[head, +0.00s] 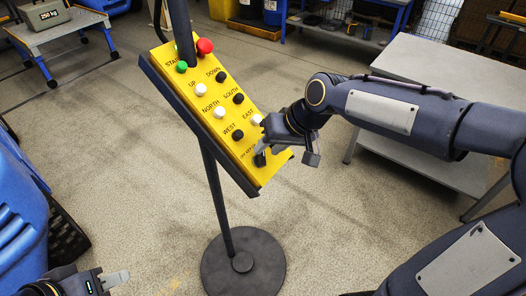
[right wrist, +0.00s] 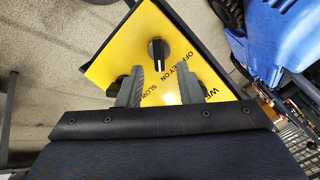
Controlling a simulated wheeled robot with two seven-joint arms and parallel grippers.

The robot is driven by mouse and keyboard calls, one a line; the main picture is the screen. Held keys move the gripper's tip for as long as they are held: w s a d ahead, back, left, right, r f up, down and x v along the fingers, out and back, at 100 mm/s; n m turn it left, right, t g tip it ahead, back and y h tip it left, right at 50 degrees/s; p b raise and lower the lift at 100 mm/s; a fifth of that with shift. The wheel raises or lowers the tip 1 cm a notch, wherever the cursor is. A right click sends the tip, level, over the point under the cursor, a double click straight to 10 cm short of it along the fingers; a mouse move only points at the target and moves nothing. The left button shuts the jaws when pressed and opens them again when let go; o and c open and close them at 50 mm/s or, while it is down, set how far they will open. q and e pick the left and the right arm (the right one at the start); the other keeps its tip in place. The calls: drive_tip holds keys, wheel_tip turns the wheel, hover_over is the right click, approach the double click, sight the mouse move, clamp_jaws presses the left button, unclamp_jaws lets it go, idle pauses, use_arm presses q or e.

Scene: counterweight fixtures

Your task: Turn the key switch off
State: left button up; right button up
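The yellow control panel (head: 222,110) stands tilted on a dark post. Its key switch (head: 259,160), a black knob, is at the lower end. In the right wrist view the knob (right wrist: 158,52) has a pale pointer line, near lettering that reads OFF, KEY and ON. My right gripper (head: 272,148) is at the panel's lower end. In the right wrist view its two fingers (right wrist: 160,85) are apart with nothing between them; the knob shows just past the tips, roughly centred. Whether they touch the panel is unclear. My left gripper (head: 116,279) is low at the left, partly cut off, away from the panel.
White and black direction buttons (head: 219,112) sit above the key switch, with a red button (head: 204,46) and a green one (head: 181,67) near the top. The round base (head: 243,270) rests on the floor. A grey table (head: 440,75) stands at right, blue bins (head: 20,215) at left.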

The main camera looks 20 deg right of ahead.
sight(264, 153)
drive_tip(key=shift+x, duration=1.85)
drive_tip(key=c, duration=0.7)
drive_tip(key=shift+o, duration=0.2)
